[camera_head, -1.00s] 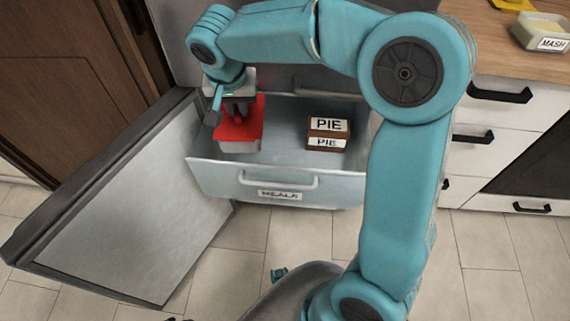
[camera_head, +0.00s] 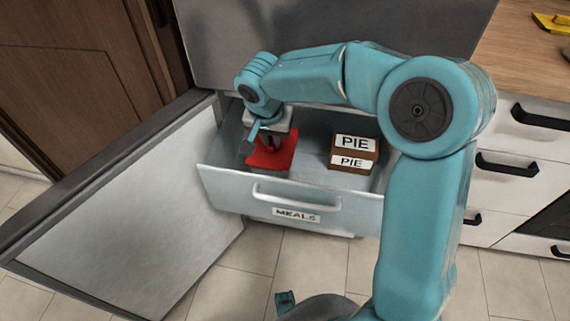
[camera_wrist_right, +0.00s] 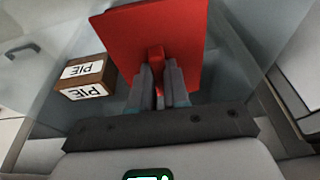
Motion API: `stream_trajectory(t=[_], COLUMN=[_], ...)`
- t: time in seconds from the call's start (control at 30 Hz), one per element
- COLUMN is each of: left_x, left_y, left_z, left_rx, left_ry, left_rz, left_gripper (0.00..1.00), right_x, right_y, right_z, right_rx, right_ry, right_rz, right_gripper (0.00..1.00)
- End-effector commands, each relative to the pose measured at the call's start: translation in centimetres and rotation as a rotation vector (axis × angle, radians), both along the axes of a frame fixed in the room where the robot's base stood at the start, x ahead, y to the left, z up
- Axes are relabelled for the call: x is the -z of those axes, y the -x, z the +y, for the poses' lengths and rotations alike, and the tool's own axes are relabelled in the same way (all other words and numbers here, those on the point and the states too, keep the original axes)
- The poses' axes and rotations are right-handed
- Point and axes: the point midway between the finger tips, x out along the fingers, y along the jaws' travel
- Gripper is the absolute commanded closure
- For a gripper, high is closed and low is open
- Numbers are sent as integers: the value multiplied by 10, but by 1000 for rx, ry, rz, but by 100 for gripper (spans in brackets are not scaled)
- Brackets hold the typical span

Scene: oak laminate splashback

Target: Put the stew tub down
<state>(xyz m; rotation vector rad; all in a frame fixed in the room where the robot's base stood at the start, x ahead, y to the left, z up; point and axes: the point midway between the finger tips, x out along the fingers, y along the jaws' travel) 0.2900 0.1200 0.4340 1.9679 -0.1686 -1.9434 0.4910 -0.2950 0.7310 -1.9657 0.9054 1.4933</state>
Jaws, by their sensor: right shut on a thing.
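The stew tub has a red lid (camera_head: 272,155) and is inside the open drawer labelled MEALS, in its left part. The lid also shows in the right wrist view (camera_wrist_right: 185,35). My right gripper (camera_head: 272,142) points down from above and is shut on the small red grip in the middle of the lid; its fingers also show in the right wrist view (camera_wrist_right: 158,85). The tub's body is mostly hidden under the lid and behind the drawer front. I cannot tell whether its base touches the drawer floor. My left gripper is not in view.
The drawer front (camera_head: 300,198) carries a handle. An open grey door (camera_head: 130,200) stands to the left. A wooden counter (camera_head: 520,60) is at the right.

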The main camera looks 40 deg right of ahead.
Motion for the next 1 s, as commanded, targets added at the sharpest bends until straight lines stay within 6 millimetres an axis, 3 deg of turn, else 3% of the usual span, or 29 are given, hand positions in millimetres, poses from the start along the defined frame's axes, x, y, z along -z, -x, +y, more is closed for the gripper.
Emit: stream_trajectory(t=[0.03,0.43,1.0], left_x=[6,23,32], left_y=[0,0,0], left_z=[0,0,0], left_rx=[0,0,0], left_ry=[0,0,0], left_rz=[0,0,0], left_gripper=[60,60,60], right_x=[12,68,76], right_y=[0,1,-1], right_z=[0,1,-1], right_rx=[-2,-1,1], right_ry=[1,1,1], right_rz=[1,1,-2], right_gripper=[100,100,100])
